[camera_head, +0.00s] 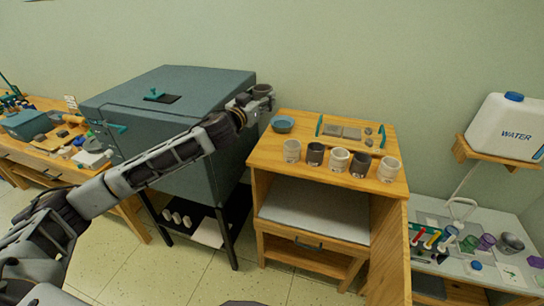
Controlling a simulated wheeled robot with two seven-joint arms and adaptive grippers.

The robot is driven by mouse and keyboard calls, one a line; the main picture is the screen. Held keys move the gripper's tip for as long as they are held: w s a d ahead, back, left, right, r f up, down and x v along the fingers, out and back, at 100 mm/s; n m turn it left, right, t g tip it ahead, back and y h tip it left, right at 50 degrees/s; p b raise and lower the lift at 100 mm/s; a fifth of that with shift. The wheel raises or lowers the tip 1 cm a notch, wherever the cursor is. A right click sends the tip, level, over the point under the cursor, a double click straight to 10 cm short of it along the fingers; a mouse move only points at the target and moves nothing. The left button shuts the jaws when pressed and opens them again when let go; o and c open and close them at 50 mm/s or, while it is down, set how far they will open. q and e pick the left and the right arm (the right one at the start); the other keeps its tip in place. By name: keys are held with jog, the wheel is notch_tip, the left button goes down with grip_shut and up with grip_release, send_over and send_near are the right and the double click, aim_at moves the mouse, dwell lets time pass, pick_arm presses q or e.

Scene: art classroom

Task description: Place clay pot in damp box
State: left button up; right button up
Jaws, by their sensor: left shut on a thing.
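My left arm reaches up from the lower left, in front of the grey-green box. Its gripper (258,97) is shut on a small dark clay pot (263,89), held above the left back corner of the wooden cabinet. The fingers hide part of the pot. The wooden cabinet, which looks like the damp box (258,190), has an open front with a bare pale slab (315,208) as its floor. Its door (390,262) stands open at the right. My right gripper is not in view.
The large grey-green box (165,95) stands left. A water container (505,125) sits on a right shelf.

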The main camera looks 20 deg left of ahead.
pick_arm(q)
jog(key=shift+w+a+f, duration=0.2)
jog(key=shift+w+f, duration=0.35)
jog(key=shift+f, duration=0.25)
notch_tip(320, 180, down, 10)
jog(key=d+m+g+h, duration=0.1)
jog(key=d+m+h, duration=0.1)
jog(key=h, duration=0.1)
jog(key=shift+w+d+r+h, duration=0.15)
jog(key=shift+w+d+h, duration=0.15)
jog(key=shift+w+d, duration=0.1)
jog(key=shift+f, duration=2.55)
jog(key=shift+f, duration=0.1)
